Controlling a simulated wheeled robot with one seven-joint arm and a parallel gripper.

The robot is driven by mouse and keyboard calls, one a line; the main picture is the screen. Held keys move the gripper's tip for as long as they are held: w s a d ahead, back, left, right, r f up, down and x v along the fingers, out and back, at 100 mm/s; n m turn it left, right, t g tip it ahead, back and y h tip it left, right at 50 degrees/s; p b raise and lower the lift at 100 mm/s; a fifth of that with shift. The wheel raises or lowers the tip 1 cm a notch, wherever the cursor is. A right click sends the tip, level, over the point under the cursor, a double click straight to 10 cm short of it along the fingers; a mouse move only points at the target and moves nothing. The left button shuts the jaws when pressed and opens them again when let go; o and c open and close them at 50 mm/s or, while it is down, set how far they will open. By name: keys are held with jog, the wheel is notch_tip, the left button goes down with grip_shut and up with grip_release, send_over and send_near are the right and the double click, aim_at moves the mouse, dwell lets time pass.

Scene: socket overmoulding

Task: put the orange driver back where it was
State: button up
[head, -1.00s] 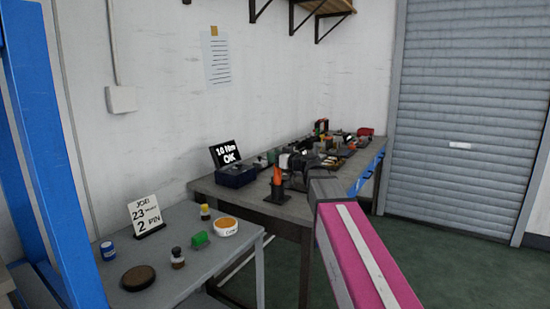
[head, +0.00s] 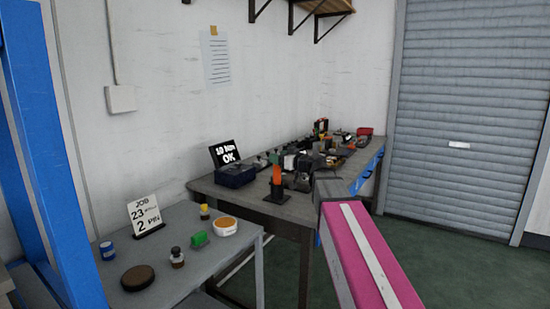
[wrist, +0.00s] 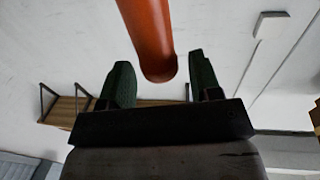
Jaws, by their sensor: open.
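The orange driver (head: 277,173) stands upright in a black stand (head: 275,197) at the near edge of the dark bench. In the wrist view the driver (wrist: 148,35) is an orange cylinder with its rounded end lying between the two dark green fingers. My gripper (wrist: 163,88) is open, with a visible gap on both sides of the driver. In the head view my gripper is hard to pick out among the dark things just right of the driver. The driver's lower part is hidden in the stand.
A blue box with a display (head: 236,176) reading OK stands left of the driver. Cluttered tools and parts (head: 320,150) crowd the bench behind. A lower grey table (head: 205,275) holds a job sign (head: 146,215), jars and a round tub (head: 225,226).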

jog(key=v, duration=0.9)
jog(key=shift+s, duration=0.2)
